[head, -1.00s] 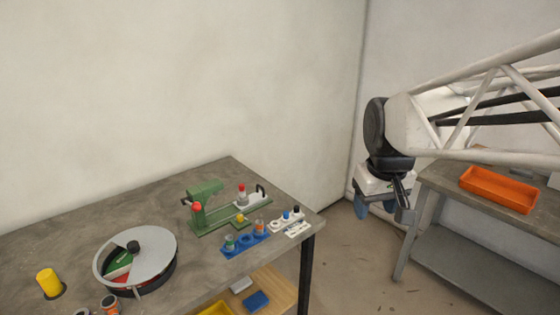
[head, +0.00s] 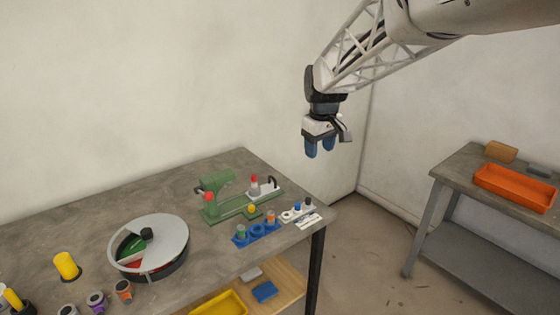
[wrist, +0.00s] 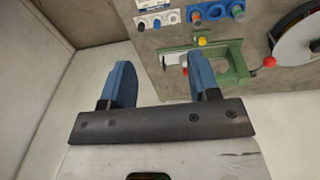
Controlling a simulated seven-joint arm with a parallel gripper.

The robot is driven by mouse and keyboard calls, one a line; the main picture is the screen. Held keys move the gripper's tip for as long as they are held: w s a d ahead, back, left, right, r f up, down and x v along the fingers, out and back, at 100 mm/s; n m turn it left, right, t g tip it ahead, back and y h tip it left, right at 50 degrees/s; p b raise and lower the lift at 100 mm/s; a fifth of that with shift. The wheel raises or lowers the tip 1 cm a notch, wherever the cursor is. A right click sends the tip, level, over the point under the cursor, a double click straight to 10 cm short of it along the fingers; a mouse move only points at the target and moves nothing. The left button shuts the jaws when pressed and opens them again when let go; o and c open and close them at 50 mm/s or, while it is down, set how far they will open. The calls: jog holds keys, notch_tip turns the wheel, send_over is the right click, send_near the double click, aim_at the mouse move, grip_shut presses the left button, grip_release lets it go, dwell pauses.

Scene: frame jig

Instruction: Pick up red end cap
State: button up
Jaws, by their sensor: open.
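A small red cap (head: 254,179) sits on top of a grey upright piece at the right end of the green jig (head: 226,213) on the workbench. In the wrist view a red spot, likely the same cap (wrist: 185,71), shows just left of the right finger, partly hidden. A separate red ball knob (head: 209,197) is on the jig's left side; it also shows in the wrist view (wrist: 269,61). My gripper (head: 320,151) is open and empty, its blue fingers pointing down, in the air to the right of the jig and higher than it.
A blue holder (head: 257,233) and a white holder (head: 291,215) with small parts stand in front of the jig. A round covered tray (head: 170,232) and a yellow cylinder (head: 66,264) are to the left. An orange bin (head: 514,187) stands on another table at right.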

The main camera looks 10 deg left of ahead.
jog(key=w+a+f+n, duration=0.3)
jog(key=w+a+f, duration=0.4)
jog(key=w+a, duration=0.5)
jog(key=n+g, duration=0.1)
jog(key=n, duration=0.2)
send_over(254, 176)
notch_tip(254, 176, down, 10)
jog(key=shift+a+r, duration=0.15)
jog(key=shift+f, duration=1.3)
jog(key=shift+f, duration=0.1)
jog(key=shift+w+f, duration=0.1)
jog(key=shift+f, duration=2.4)
jog(key=shift+c, duration=0.2)
jog(key=c, duration=1)
